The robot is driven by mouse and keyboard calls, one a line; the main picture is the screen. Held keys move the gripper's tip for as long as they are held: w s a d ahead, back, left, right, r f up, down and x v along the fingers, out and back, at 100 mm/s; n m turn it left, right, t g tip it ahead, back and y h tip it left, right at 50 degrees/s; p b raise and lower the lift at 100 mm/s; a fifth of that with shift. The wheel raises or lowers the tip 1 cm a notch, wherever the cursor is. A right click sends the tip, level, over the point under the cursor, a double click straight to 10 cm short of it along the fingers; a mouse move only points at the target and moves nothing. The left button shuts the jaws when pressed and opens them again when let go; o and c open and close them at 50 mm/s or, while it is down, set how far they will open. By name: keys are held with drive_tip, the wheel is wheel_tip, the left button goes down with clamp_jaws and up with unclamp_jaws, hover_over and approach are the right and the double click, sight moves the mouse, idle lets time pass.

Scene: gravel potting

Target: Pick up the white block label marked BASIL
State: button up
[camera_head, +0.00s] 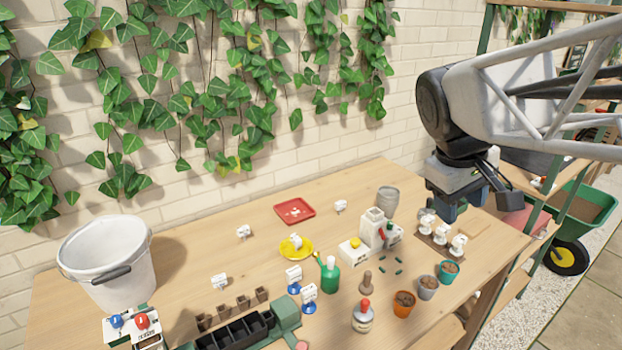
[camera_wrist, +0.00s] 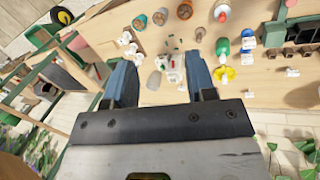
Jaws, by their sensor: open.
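Several white block labels stand about the table; their lettering is too small to read, so I cannot tell which is marked BASIL. Loose ones are a back-left label (camera_head: 244,232), a back label (camera_head: 341,206) and a front-left label (camera_head: 219,282). One label (camera_head: 296,241) is on the yellow saucer (camera_head: 284,250). Two labels (camera_head: 293,274) are on blue stands. Several white pieces (camera_head: 458,243) stand on a brown mat at the right. My gripper (camera_head: 465,208) is open and empty above the table's right end, and its two blue fingers (camera_wrist: 160,84) are wide apart in the wrist view.
A grey cup (camera_head: 387,200), white dispenser (camera_head: 374,228), red tray (camera_head: 280,207) and green bottle (camera_head: 329,275) stand mid-table. Pots (camera_head: 403,304) are at the front right. A white bucket (camera_head: 105,262) and a dark seed tray (camera_head: 235,335) are at left.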

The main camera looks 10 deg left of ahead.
drive_tip(key=w+a+r+n+h, duration=0.2)
drive_tip(key=w+a+n, duration=0.4)
drive_tip(key=w+a, duration=0.45)
drive_tip(key=n+t+h, duration=0.5)
drive_tip(key=n+t, duration=0.3)
drive_tip(key=n, duration=0.6)
hover_over(241, 228)
drive_tip(key=s+a, duration=0.3)
wheel_tip(241, 228, down, 7)
drive_tip(key=f, duration=3.1)
drive_tip(key=shift+w+d+f, duration=0.3)
drive_tip(key=shift+f, duration=0.1)
drive_tip(key=shift+x, duration=2.45)
